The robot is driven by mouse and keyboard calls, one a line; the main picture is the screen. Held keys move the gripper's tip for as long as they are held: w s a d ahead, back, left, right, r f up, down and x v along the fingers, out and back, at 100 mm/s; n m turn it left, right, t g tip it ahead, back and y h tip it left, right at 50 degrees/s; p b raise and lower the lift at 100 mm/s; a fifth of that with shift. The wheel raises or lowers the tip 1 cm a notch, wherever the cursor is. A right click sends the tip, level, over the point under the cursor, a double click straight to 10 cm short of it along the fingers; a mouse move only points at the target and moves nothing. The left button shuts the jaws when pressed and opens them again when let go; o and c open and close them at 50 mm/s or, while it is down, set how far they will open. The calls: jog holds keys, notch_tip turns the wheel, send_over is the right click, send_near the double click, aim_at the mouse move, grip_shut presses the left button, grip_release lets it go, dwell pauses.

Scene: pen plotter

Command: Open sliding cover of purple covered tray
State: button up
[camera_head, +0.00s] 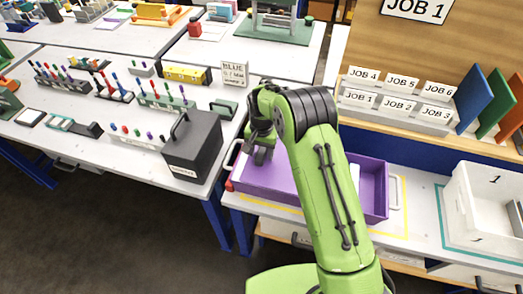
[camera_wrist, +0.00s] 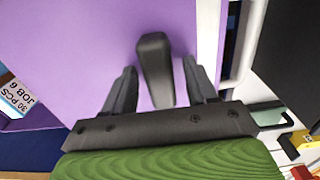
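The purple tray (camera_head: 375,192) stands on the bench in front of me, and my arm hides its middle. Its lighter purple sliding cover (camera_head: 272,178) shows at the left part, and the tray's right end looks open. In the wrist view the cover (camera_wrist: 75,50) fills much of the picture, with a dark upright handle (camera_wrist: 155,65) on it. My gripper (camera_wrist: 160,85) is open, with one finger on each side of the handle and a visible gap to each. In the head view my gripper (camera_head: 262,155) is over the cover's left part.
A dark grey box with a handle (camera_head: 192,148) stands close to the left of the tray. A white bin (camera_head: 485,210) is at the right. Job card holders (camera_head: 395,108) stand behind the tray. A white label (camera_wrist: 15,98) shows in the wrist view.

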notch_tip(320, 180, up, 16)
jog(key=p, duration=0.1)
jog(key=shift+f+p, duration=0.15)
jog(key=shift+p, duration=0.15)
jog(key=s+d+r+n+t, duration=0.25)
jog(key=s+d+r, duration=0.65)
jog(key=s+r, duration=0.5)
jog(key=s+d+f+t, duration=0.1)
jog(key=s+d, duration=0.1)
jog(key=s, duration=0.6)
jog(key=s+d+f+n+t, duration=0.1)
jog(key=s+d+t, duration=0.1)
jog(key=s, duration=0.7)
jog(key=shift+d, duration=0.15)
